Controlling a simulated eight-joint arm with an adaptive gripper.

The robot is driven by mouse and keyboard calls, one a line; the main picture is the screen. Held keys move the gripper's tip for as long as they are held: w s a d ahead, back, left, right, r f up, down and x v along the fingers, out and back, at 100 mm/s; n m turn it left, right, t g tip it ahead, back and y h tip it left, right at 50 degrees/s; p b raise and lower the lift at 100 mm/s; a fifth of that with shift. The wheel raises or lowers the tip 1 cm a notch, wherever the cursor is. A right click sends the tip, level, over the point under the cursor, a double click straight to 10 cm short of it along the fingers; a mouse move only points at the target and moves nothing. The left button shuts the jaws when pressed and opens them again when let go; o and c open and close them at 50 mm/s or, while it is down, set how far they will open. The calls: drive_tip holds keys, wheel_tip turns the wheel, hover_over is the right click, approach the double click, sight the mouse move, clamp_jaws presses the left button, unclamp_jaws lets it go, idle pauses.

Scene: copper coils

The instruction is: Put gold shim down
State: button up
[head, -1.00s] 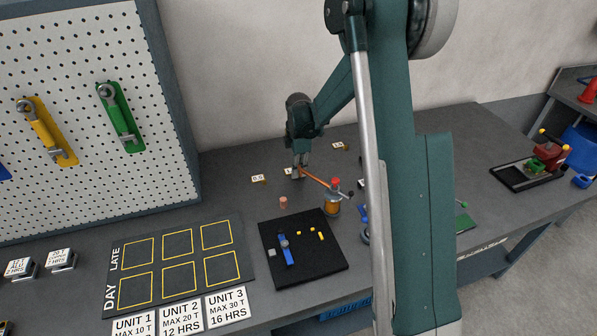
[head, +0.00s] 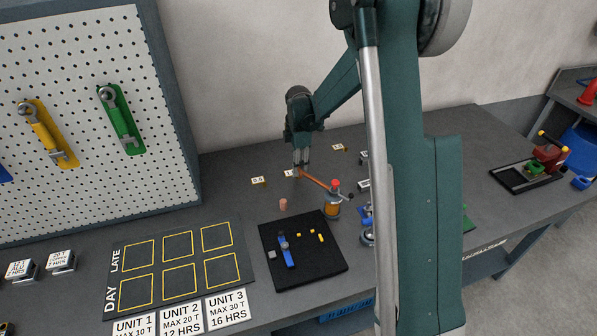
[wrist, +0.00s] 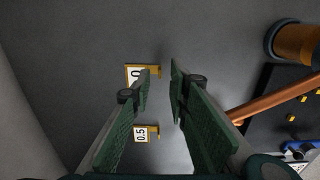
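A gold shim with a white tag (head: 291,173) lies flat on the dark bench below my gripper (head: 301,161). In the wrist view its gold tab (wrist: 155,72) shows just past and between my fingertips (wrist: 161,73), and the left finger covers part of its tag. My gripper is open and empty, with a clear gap between the fingers, and sits a little above the bench. Another gold shim, tagged 0.5 (head: 258,181), lies to the left; it also shows in the wrist view (wrist: 146,134). A third tagged shim (head: 338,147) lies farther back to the right.
A copper-coloured bar (head: 320,182) reaches from near the tag toward an amber cylinder with a red top (head: 333,204). A small copper piece (head: 283,204) stands in front. A black mat (head: 325,260) holds small blue and yellow parts. Bench around the shims is mostly clear.

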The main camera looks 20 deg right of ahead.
wheel_tip(320, 180, up, 9)
drive_tip(key=shift+p, duration=0.4)
drive_tip(key=shift+f, duration=0.1)
idle(0.5)
drive_tip(key=s+a+r+m+t, duration=0.35)
drive_tip(key=s+r+m, duration=0.45)
drive_tip(key=s+r, duration=0.95)
drive_tip(key=s+a+f+m+t, duration=0.1)
drive_tip(key=s+m, duration=0.4)
drive_tip(key=s, duration=0.6)
drive_tip(key=s+a+f+m+t, duration=0.1)
drive_tip(key=s+m, duration=0.4)
drive_tip(key=s, duration=0.6)
drive_tip(key=shift+s+a+t, duration=0.35)
drive_tip(key=shift+a+t, duration=0.15)
drive_tip(key=shift+t, duration=0.35)
